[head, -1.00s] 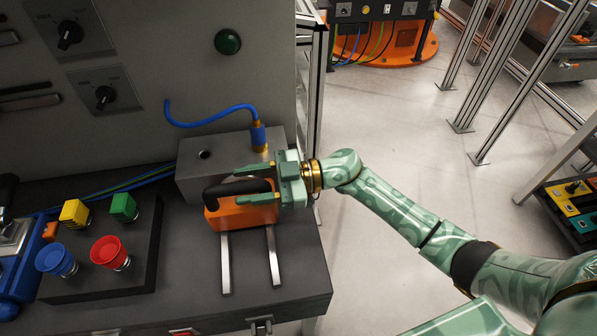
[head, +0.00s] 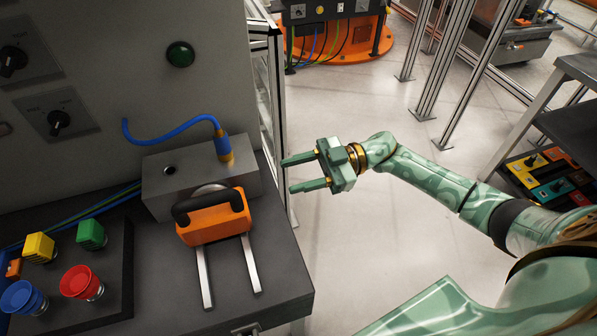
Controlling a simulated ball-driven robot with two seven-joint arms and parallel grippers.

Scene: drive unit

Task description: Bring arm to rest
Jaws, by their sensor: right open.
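My right arm (head: 435,183) comes in from the right edge, pale green with a dark pattern. Its right gripper (head: 285,174) is open and empty, with its two fingers pointing left. It is to the right of the orange block with the black handle (head: 214,222) and apart from it. The orange block sits at the rear end of two metal rails (head: 251,264) on the dark bench, against a grey box (head: 158,185). My left gripper is not in view.
A blue cable (head: 170,141) plugs into the grey box. Yellow, green, blue and red buttons (head: 80,282) stand on a black panel at left. A metal frame post (head: 277,120) stands behind the gripper. Open floor (head: 355,250) lies right of the bench; a dark shelf (head: 570,125) stands far right.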

